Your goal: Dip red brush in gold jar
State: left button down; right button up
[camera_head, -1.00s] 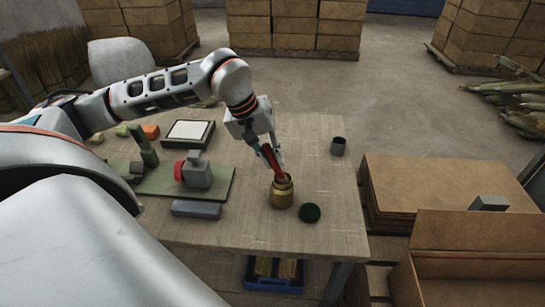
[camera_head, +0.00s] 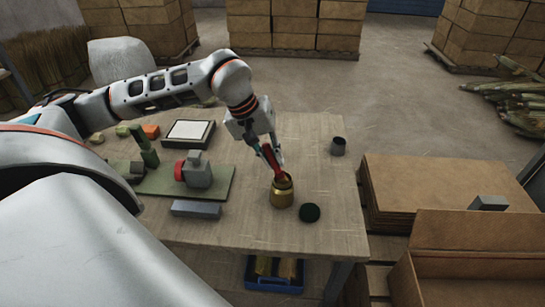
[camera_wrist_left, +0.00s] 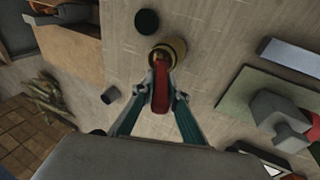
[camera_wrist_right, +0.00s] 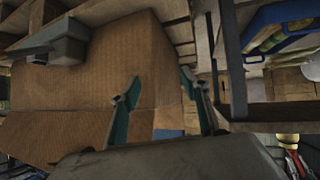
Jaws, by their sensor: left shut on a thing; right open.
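My left gripper (camera_head: 269,150) is shut on the red brush (camera_head: 271,160) and holds it tilted over the gold jar (camera_head: 282,192). The brush's lower end is inside the jar's open mouth; how deep it reaches is hidden. The left wrist view also shows the red brush (camera_wrist_left: 161,88) between the two teal fingers, with its tip in the gold jar (camera_wrist_left: 170,49). A dark round lid (camera_head: 310,212) lies on the table beside the jar. My right gripper (camera_wrist_right: 160,95) is open and empty in the right wrist view, above cardboard; it is not seen in the head view.
The wooden table (camera_head: 320,180) holds a green board (camera_head: 215,187) with a grey and red device (camera_head: 195,171), a grey block (camera_head: 196,209), a framed white pad (camera_head: 188,133) and a dark cup (camera_head: 338,146). Cardboard boxes (camera_head: 475,255) stand at right. A blue bin (camera_head: 272,283) sits below.

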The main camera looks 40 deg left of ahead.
pick_arm(q)
jog(key=shift+r+p, duration=1.8)
jog(key=shift+r, duration=0.4)
jog(key=shift+r+p, duration=1.1)
jog(key=shift+r, duration=0.2)
